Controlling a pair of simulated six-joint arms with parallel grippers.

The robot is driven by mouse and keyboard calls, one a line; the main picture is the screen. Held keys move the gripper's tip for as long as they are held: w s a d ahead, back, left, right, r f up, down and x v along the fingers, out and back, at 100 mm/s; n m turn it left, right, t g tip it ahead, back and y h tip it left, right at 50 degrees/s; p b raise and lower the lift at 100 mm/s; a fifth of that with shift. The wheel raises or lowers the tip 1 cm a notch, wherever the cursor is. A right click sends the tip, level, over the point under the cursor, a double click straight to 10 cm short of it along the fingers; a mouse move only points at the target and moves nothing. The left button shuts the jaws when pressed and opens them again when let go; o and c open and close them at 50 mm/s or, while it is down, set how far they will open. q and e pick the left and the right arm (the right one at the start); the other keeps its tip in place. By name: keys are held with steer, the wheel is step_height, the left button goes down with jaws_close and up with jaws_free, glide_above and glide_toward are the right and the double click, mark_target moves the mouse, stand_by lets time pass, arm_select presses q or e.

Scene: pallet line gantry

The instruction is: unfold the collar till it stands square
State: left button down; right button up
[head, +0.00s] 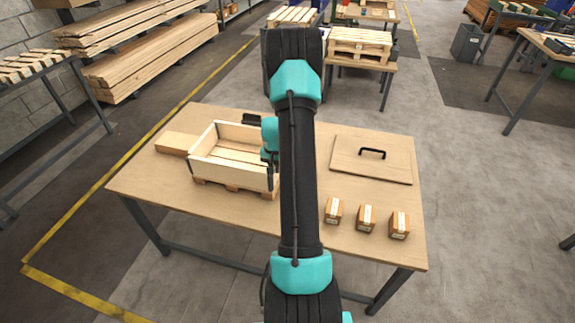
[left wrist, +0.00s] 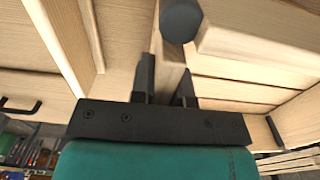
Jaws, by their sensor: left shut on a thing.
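The pale wooden collar (head: 232,172) stands opened out on a small pallet (head: 232,188) on the table. Its left, back and front walls show in the head view; its right end is largely hidden behind my left gripper and arm. My left gripper (head: 268,157) is at that right end. In the left wrist view its two black fingers (left wrist: 167,68) are shut on the edge of a collar board (left wrist: 171,78). A dark round part (left wrist: 181,20) shows at the board's far end. I cannot tell whether the collar's hidden corners are square. My right gripper is not in view.
A wooden lid (head: 345,165) with a black handle lies on the table's right side. Three small boxes (head: 366,217) stand in front of it. A flat wooden block (head: 175,143) lies left of the collar. The table's (head: 205,218) front left is clear.

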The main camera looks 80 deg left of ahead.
arm_select(q)
steer(key=shift+w+d, duration=0.1)
stand_by(0.4)
steer(key=c, duration=1.1)
jaws_free()
steer(key=shift+w, duration=0.1)
steer(key=shift+r, duration=0.1)
step_height(320, 180, up, 17)
